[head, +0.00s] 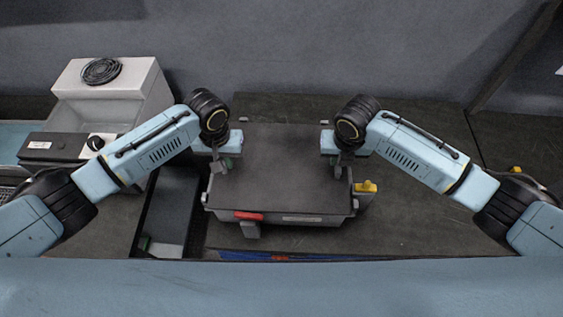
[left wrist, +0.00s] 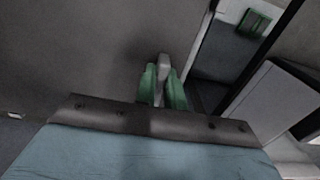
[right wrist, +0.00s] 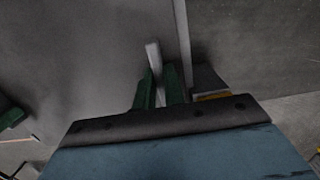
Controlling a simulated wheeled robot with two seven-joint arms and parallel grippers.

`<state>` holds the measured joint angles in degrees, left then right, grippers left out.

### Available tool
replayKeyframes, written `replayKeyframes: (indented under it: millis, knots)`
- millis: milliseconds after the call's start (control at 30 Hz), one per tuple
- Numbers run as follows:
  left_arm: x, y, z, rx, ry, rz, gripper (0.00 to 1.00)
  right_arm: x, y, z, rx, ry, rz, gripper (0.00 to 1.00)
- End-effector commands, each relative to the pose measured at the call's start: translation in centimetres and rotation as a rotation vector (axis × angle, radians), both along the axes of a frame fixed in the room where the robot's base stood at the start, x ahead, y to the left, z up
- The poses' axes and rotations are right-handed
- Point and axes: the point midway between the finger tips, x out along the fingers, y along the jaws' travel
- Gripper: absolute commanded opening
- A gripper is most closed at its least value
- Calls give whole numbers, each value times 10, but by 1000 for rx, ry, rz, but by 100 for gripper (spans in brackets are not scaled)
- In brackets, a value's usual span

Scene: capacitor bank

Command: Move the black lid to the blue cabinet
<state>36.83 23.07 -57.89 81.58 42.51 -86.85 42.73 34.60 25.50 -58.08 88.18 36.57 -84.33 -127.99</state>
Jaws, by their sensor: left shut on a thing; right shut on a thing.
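The black lid (head: 280,165) is a flat dark panel on top of a grey box (head: 290,218) in the middle of the head view. My left gripper (head: 222,164) is at the lid's left edge; in the left wrist view its green fingers (left wrist: 163,84) are shut on a small grey tab of the lid. My right gripper (head: 338,171) is at the lid's right edge; in the right wrist view its green fingers (right wrist: 158,86) are shut on a similar tab. I cannot make out a blue cabinet for certain in these views.
A red handle (head: 249,215) is on the box's front, and a yellow part (head: 366,186) is at its right. A dark open tray (head: 170,208) lies to the left, beside a white machine (head: 108,98) with a coiled black cable (head: 101,71). The floor at the right is clear.

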Motion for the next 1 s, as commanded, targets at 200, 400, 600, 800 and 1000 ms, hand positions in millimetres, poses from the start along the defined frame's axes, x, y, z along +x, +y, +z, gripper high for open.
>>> replayKeyframes:
  millis: [200,400,600,800,1000]
  knots:
    - [0,0,0,0,0,0,0,0,0,0,0,0,0,0]
    - [1,0,1,-1,-2,0,0,1,0,1,1,-1,0,0]
    - [1,0,8,0,-2,0,0,1,0,9,1,-1,0,0]
    - [1,0,24,0,-2,0,0,1,0,24,1,-2,0,0]
    - [1,0,42,0,-2,1,0,1,0,43,1,-1,0,0]
